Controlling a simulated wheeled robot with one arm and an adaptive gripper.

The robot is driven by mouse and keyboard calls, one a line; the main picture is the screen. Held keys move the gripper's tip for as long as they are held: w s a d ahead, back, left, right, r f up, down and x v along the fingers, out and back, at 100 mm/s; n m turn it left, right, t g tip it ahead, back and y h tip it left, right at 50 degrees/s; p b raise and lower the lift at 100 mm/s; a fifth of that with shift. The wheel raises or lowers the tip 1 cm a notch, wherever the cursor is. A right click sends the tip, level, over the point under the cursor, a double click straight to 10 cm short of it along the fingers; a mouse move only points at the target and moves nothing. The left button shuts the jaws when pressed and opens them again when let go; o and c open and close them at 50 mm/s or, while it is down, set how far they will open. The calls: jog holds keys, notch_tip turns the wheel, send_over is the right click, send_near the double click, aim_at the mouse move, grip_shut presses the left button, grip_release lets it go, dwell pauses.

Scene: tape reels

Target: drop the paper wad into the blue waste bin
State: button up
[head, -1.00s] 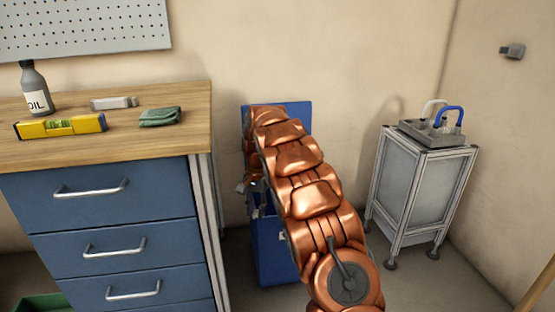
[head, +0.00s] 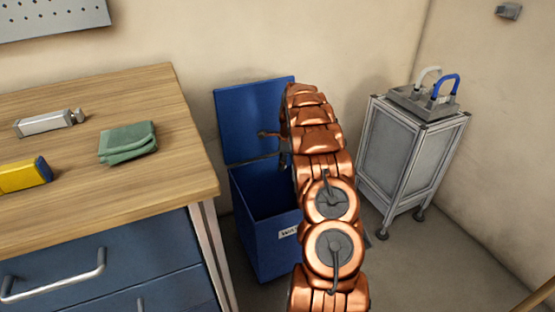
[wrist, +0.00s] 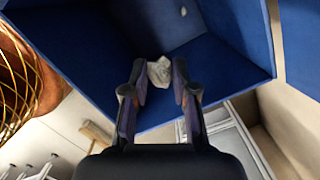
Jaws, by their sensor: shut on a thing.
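The blue waste bin (head: 262,238) stands on the floor between the workbench and the grey cabinet. Its lid (head: 240,115) is raised against the wall and its top is open. The crumpled whitish paper wad (wrist: 160,71) is between the two fingertips of my gripper (wrist: 159,76), which is shut on it. Blue bin surfaces lie behind the wad in the wrist view. In the head view my copper arm covers part of the bin, and the gripper shows only partly near the lid and opening; the wad cannot be made out there.
The wooden-topped workbench (head: 85,205) with blue drawers is left of the bin. It carries a green cloth (head: 128,143), a yellow level (head: 22,175) and a metal block (head: 45,124). A grey framed cabinet (head: 408,160) stands to the right.

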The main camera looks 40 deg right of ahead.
notch_tip(320, 180, down, 6)
jog(key=shift+a+r+b, duration=0.1)
jog(key=shift+r+b, duration=0.1)
jog(key=shift+b, duration=0.95)
jog(key=o, duration=0.8)
jog(key=shift+c, duration=0.2)
jog(key=shift+r, duration=0.1)
notch_tip(320, 180, up, 12)
jog(key=s+d, duration=0.1)
jog(key=shift+s, duration=0.15)
jog(key=shift+s+d, duration=0.1)
